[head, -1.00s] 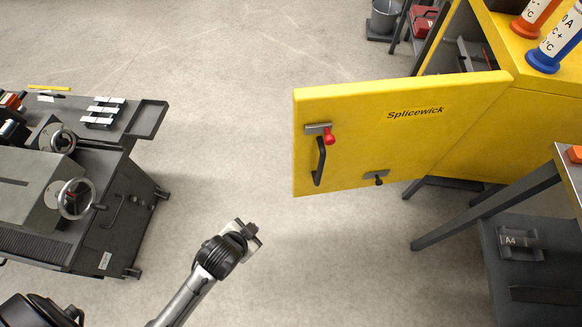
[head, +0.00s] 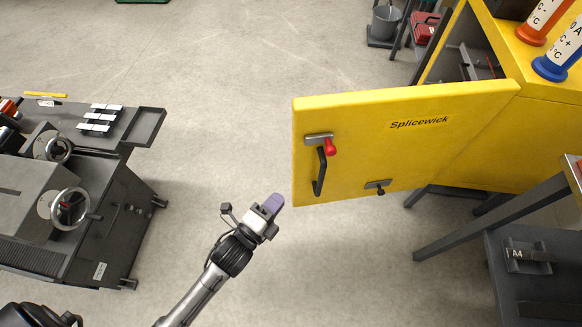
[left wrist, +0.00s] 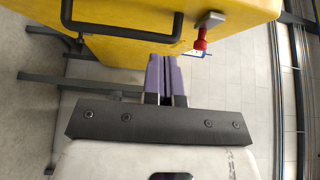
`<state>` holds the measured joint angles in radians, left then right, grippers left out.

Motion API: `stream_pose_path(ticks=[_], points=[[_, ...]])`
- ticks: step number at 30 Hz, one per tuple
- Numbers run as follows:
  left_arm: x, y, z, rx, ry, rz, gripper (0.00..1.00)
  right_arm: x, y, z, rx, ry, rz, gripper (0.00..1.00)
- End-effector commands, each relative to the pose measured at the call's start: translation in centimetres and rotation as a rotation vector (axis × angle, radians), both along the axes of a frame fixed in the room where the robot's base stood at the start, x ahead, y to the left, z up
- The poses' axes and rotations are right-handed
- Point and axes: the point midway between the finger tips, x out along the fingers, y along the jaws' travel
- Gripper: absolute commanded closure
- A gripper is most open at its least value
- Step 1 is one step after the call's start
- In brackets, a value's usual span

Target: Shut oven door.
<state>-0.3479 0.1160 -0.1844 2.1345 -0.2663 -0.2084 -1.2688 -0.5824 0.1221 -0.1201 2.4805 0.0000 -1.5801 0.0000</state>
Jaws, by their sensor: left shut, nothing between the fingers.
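The yellow oven door (head: 360,165), marked "Splicewick", stands wide open, swung out from the yellow oven (head: 500,145) at the right. It carries a black bar handle (head: 320,172) and a red-knobbed latch (head: 329,146) near its free edge. My left gripper (head: 272,205) is shut and empty, just left of and below the door's free edge. In the left wrist view its purple fingers (left wrist: 165,80) point towards the door (left wrist: 140,50), with the black handle (left wrist: 120,35) and the red knob (left wrist: 200,42) beyond them. Whether they touch the door is unclear. My right gripper is not in view.
A grey machine bench (head: 75,215) with handwheels stands at the left. A grey-legged table (head: 480,225) stands at the lower right, near the oven. Orange and blue bottles stand on the oven top. The floor between bench and door is clear.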

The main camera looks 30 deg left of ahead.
Motion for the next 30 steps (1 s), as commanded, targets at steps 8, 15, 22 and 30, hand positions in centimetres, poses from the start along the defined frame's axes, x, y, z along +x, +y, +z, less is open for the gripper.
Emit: stream_pose_path(ticks=[8, 15, 22, 30], points=[[5.2, -0.9, -0.3, -0.003, -0.002, 0.0, 1.0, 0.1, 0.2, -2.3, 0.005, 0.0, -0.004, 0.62], [8.6, -0.4, -0.3, 0.0, -0.001, 0.001, 1.0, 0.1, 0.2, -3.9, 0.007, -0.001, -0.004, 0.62], [10.3, 0.8, -0.2, -0.003, 0.001, 0.001, 1.0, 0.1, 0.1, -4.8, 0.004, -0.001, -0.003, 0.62], [10.8, 1.1, 0.0, -0.003, 0.001, 0.001, 1.0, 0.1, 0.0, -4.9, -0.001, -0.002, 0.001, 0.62]])
